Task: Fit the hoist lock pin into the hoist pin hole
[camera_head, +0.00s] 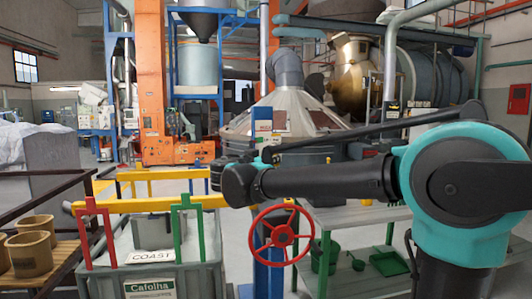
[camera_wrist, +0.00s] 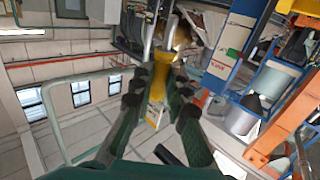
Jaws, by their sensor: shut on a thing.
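My gripper (camera_head: 219,178) is at the end of my arm, in the middle of the head view, above the right end of a yellow bar (camera_head: 150,206). In the wrist view, the two dark fingers of my gripper (camera_wrist: 158,88) close on a narrow yellow piece (camera_wrist: 159,72), which looks like the hoist lock pin. Its far end is hard to make out against the background. In the head view, my wrist hides the held piece. I cannot make out the hoist pin hole in either view.
A red handwheel (camera_head: 283,236) stands below my arm. A green table (camera_head: 350,218) is at right, and pots (camera_head: 30,252) at left.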

